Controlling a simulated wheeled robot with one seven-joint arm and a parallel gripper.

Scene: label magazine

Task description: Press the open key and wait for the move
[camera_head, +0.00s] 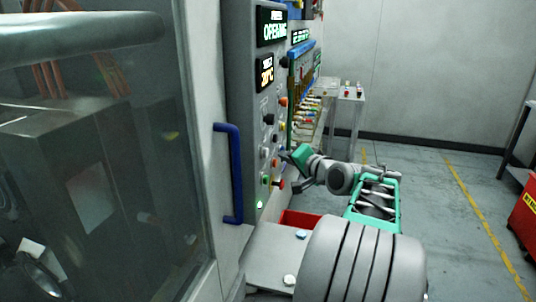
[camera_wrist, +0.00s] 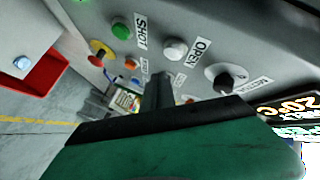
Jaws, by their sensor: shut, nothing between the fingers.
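The open key is a white round button (camera_wrist: 174,49) beside the label OPEN on the grey control panel (camera_head: 245,90) in the wrist view. My gripper (camera_wrist: 158,80) is shut and empty, its tips just below the white button in that view; I cannot tell whether they touch the panel. In the head view my gripper (camera_head: 285,155) is close to the panel's lower keys.
A green button (camera_wrist: 121,29) marked SHOT and a black knob (camera_wrist: 220,77) flank the white button. A blue handle (camera_head: 233,172) is on the machine door. A red bin (camera_head: 299,220) stands below the panel.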

